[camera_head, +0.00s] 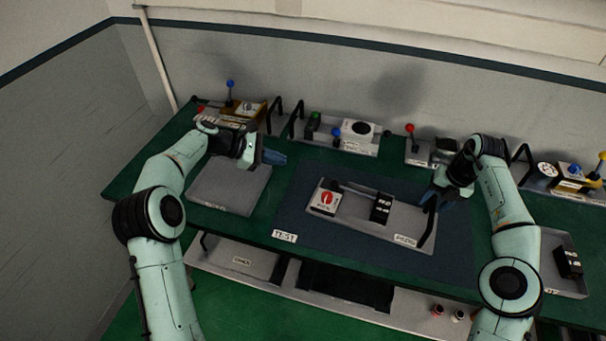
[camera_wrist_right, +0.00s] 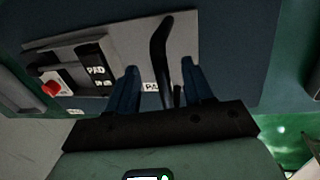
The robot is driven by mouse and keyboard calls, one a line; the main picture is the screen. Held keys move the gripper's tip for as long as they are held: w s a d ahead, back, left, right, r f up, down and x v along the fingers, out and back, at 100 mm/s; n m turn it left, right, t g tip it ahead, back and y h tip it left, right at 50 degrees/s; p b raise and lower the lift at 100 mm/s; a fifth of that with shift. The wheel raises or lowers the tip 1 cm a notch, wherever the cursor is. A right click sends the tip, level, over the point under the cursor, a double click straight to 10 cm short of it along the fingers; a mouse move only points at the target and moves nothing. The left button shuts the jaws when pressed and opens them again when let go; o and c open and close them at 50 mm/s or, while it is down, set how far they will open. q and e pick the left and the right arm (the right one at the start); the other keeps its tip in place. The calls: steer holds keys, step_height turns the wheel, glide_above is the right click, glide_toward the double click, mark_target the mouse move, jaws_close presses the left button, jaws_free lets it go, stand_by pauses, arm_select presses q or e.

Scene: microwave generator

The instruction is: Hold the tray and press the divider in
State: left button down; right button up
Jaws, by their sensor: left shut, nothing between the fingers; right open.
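A grey tray (camera_head: 365,220) lies on the dark mat in the middle of the table, with a dark bar handle (camera_head: 430,222) at its right end. A black block with white lettering (camera_head: 381,208), possibly the divider, stands in the tray; it also shows in the right wrist view (camera_wrist_right: 95,77). My right gripper (camera_head: 432,195) is open at the handle. In the right wrist view the handle (camera_wrist_right: 160,55) runs between its fingers (camera_wrist_right: 159,78); I cannot tell whether they touch it. My left gripper (camera_head: 280,158) is shut and empty, left of the tray, above the table.
A flat grey panel (camera_head: 230,188) lies to the left. Several modules with coloured knobs line the back edge. A grey bin (camera_head: 560,262) with a black block is at the right.

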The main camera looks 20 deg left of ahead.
steer(key=shift+r, duration=1.7)
